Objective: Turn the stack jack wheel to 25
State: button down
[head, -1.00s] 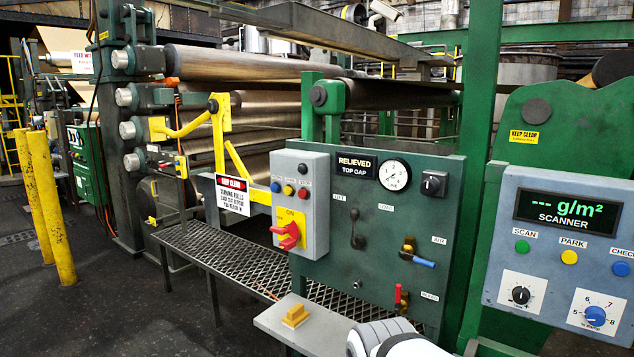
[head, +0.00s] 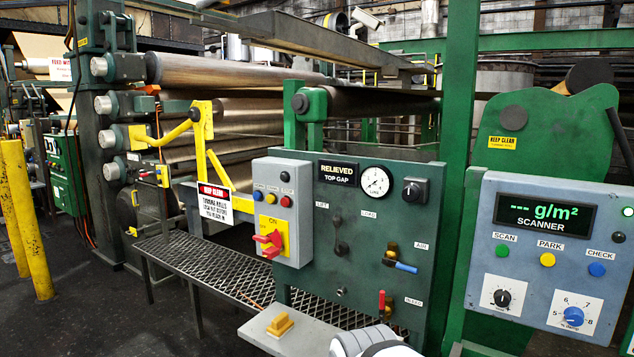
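I cannot make out a stack jack wheel marked with numbers in this view. The green control panel (head: 385,300) stands at the centre with a RELIEVED / TOP GAP sign (head: 338,174), a round gauge (head: 375,181), a black selector knob (head: 413,190) and a dark LIFT/LOAD lever (head: 340,235). The lever's handle hangs down. The calender rolls (head: 235,72) are stacked behind it, to the left. My gripper is out of view; only a white and grey part of my arm shows at the bottom edge.
The scanner panel (head: 475,275) stands at right, its display reading "--- g/m²". A grey switch box (head: 306,238) with a red switch is left of the green panel. A mesh walkway (head: 205,268) and a grey shelf (head: 310,333) are in front. Yellow posts (head: 32,235) flank open floor at left.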

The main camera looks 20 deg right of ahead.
aim_at(128, 170)
jog(key=u, duration=0.05)
jog(key=k, duration=0.3)
jog(key=u, duration=0.2)
jog(key=i, duration=1.8)
jog(key=u, duration=0.35)
jog(key=i, duration=1.65)
jog(key=u, duration=0.4)
jog(key=i, duration=1.55)
jog(key=u, duration=0.2)
jog(key=i, duration=2.9)
